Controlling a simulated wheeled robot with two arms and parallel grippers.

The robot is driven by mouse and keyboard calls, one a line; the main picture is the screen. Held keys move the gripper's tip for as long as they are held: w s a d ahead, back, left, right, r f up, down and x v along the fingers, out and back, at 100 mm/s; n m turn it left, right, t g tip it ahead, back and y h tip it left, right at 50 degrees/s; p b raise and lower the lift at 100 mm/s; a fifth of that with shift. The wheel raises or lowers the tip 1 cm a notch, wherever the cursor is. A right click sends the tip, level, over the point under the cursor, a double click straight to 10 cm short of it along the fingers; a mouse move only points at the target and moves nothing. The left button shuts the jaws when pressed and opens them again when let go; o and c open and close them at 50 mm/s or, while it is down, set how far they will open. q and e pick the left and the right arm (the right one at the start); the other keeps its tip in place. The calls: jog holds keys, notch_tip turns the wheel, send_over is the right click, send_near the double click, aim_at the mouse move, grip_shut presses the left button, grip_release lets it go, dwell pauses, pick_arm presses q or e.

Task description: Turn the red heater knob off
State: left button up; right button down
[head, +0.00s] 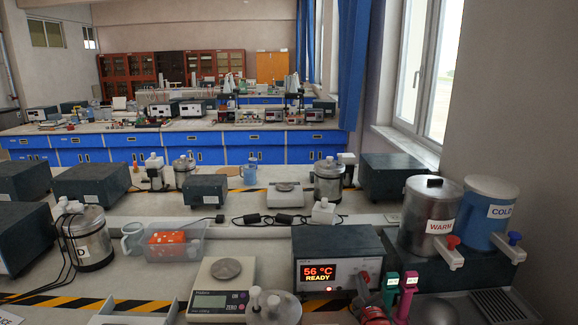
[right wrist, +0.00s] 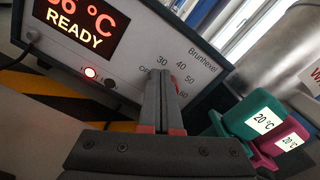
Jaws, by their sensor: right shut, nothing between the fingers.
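The heater (head: 337,245) is a dark-topped box with a pale front and a red display reading 56 °C READY. It also shows in the right wrist view (right wrist: 138,25), where a dial scale with 30, 40, 50 and 60 is printed on its front. The red knob is mostly hidden behind my fingers; a small bit of red shows beside the fingertips, and I cannot tell its setting. My right gripper (head: 364,283) is at the heater's front right, shut and empty. Its fingers (right wrist: 164,80) point at the dial; contact is unclear. My left gripper is not in view.
WARM (head: 425,205) and COLD (head: 487,205) dispensers stand behind right. A scale (head: 222,288) and a lidded metal vessel (head: 272,310) are to the left.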

jog(key=shift+a+r+p, duration=0.1)
jog(key=shift+a+p, duration=0.05)
jog(key=shift+p, duration=0.15)
jog(key=shift+s+a+p, duration=0.1)
jog(key=shift+s+p, duration=0.2)
jog(key=shift+s, duration=0.1)
jog(key=s+p, duration=0.2)
jog(key=s, duration=0.3)
jog(key=shift+s+r, duration=0.1)
